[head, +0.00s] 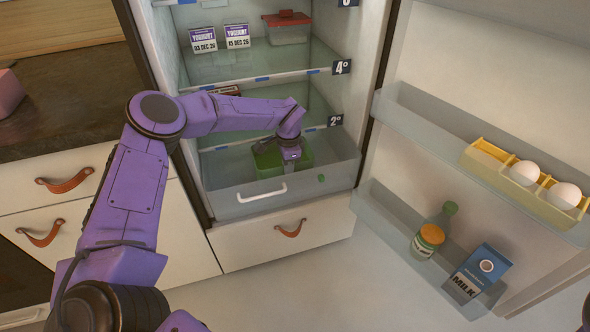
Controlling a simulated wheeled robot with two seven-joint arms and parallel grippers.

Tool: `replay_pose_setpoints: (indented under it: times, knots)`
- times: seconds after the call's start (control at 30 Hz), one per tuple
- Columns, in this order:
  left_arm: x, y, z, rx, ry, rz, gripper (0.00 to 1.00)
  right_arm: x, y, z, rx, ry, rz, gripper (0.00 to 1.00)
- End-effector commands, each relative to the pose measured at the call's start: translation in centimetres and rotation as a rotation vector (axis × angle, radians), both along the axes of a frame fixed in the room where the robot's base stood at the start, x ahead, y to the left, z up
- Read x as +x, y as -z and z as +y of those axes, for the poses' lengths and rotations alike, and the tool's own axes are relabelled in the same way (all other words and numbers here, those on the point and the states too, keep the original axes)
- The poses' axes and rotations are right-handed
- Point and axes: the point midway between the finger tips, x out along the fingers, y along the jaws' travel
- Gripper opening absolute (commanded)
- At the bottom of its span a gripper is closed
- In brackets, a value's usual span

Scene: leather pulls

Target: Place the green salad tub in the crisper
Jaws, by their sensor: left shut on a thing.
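The green salad tub (267,160) is inside the crisper (228,207), the clear drawer with a white handle at the bottom of the fridge, which is pulled out. My left gripper (291,158) reaches down into the drawer and is shut on the tub at its right side. The drawer front partly covers the tub, and I cannot tell whether the tub touches the drawer floor. Only a sliver that may be my right arm shows at the lower right edge, and its gripper is out of view.
Above the crisper are shelves with yoghurts (237,36) and a red-lidded box (288,28). A counter (60,110) is at left.

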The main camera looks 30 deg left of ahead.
Motion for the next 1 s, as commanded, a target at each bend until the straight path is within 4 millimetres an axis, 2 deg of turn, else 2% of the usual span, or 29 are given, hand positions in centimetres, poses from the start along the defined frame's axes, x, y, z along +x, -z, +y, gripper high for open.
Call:
replay_pose_setpoints:
  times: [0.03, 0.27, 0.8, 0.83, 0.87, 1.0]
  knots:
    - [0.0, 0.9, 0.2, 0.0, -0.004, -0.002, 0.0, -0.1, 0.8, 0.0, 0.0, 0.0, 0.001, 0.43]
    - [-0.1, 0.7, 0.3, 0.0, -0.007, -0.003, 0.0, 0.0, 0.4, 0.0, 0.001, 0.0, 0.001, 0.43]
    - [0.0, 1.8, 0.1, 0.0, -0.002, -0.003, 0.0, 0.0, 1.8, 0.0, 0.001, 0.0, 0.001, 0.43]
    - [0.0, 1.9, 0.1, 0.0, -0.002, -0.002, 0.14, 0.0, 1.8, 0.0, 0.001, 0.0, 0.001, 0.43]
    - [0.0, 1.9, 0.1, 0.0, -0.002, -0.002, 0.18, 0.0, 1.8, 0.0, 0.001, 0.0, 0.001, 0.43]
    - [0.0, 1.9, 0.1, 0.0, -0.002, -0.002, 0.18, 0.0, 1.8, 0.0, 0.001, 0.0, 0.001, 0.43]
